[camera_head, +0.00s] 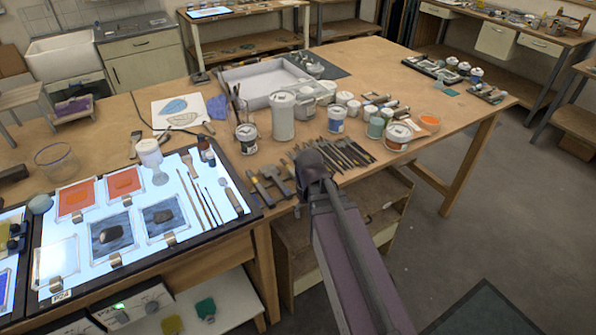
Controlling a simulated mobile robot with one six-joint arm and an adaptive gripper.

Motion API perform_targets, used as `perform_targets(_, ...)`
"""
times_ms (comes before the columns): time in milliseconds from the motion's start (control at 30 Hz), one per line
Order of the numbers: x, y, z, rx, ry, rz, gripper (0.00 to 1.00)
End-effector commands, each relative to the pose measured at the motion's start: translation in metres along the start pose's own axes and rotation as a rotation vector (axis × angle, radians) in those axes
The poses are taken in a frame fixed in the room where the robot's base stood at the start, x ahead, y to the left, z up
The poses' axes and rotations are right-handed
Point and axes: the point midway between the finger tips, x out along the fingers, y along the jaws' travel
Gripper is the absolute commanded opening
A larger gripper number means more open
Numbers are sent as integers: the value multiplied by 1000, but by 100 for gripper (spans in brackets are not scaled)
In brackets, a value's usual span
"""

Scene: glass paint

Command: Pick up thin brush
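Slim brushes lie on the lit panel (75,200) at the left. More slim brushes and tools (345,153) lie in a row on the wooden table, partly behind my arm. I cannot tell which of these is the thin brush meant. My arm rises from the bottom right to a dark joint at the table's front edge. No gripper fingers show.
White paint jars (282,115) and smaller pots (397,137) crowd the table's middle. A shallow white tray (264,80) sits behind them. A glass bowl (56,162) is at the left.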

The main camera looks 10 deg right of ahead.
Motion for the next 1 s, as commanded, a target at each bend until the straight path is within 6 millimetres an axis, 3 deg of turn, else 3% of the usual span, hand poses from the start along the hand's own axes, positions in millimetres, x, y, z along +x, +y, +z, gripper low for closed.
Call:
perform_targets(33, -20, 0, -12, -14, 0, 0, 71)
perform_targets(600, -130, 7, -98, -176, 0, 0, 71)
perform_targets(800, -157, 8, -120, -221, 0, 0, 71)
perform_targets(1000, -166, 9, -129, -242, 0, 0, 71)
